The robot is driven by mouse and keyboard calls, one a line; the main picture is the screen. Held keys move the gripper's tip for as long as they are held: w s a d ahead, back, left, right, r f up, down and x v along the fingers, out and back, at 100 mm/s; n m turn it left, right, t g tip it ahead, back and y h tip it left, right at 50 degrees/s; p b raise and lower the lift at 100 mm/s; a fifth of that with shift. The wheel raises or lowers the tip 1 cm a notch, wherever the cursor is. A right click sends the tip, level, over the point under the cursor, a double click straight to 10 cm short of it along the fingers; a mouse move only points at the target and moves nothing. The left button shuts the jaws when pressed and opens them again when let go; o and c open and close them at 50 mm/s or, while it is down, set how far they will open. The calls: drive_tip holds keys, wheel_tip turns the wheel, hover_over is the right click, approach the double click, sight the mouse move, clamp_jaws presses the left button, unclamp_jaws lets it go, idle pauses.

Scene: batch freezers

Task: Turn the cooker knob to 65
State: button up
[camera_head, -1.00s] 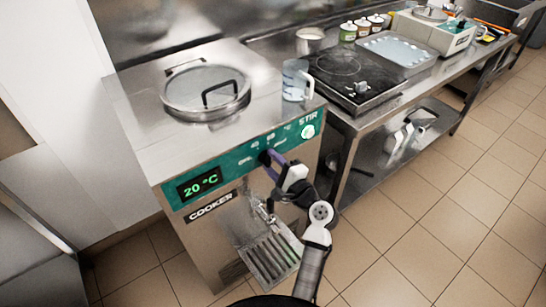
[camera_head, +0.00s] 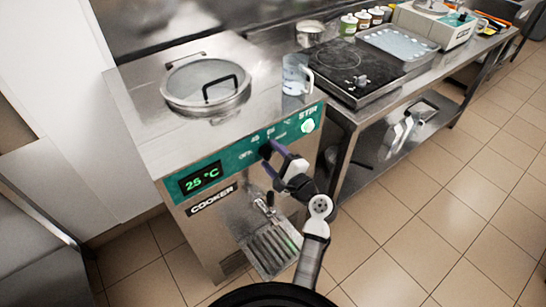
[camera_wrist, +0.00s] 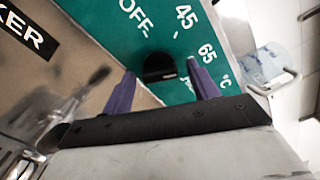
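The cooker (camera_head: 222,228) is a steel box with a green panel. Its display (camera_head: 200,178) reads 25 °C. The black cooker knob (camera_head: 265,151) sits on the panel below the marks OFF, 45 and 65; it also shows in the wrist view (camera_wrist: 158,68). My gripper (camera_head: 272,150) is at the knob. In the wrist view its two purple fingers (camera_wrist: 160,67) stand apart, one on each side of the knob, with gaps visible between fingers and knob. The knob's pointer direction cannot be told.
A white STIR button (camera_head: 308,126) is right of the knob. A tap (camera_head: 265,203) and drip grate (camera_head: 272,252) are below. A clear jug (camera_head: 297,75) and lidded pot opening (camera_head: 206,84) are on top. A hob table (camera_head: 360,75) stands at right.

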drive_tip(key=b+v, duration=0.4)
drive_tip(key=v, duration=0.9)
drive_tip(key=shift+s+d, duration=0.25)
drive_tip(key=shift+s, duration=0.1)
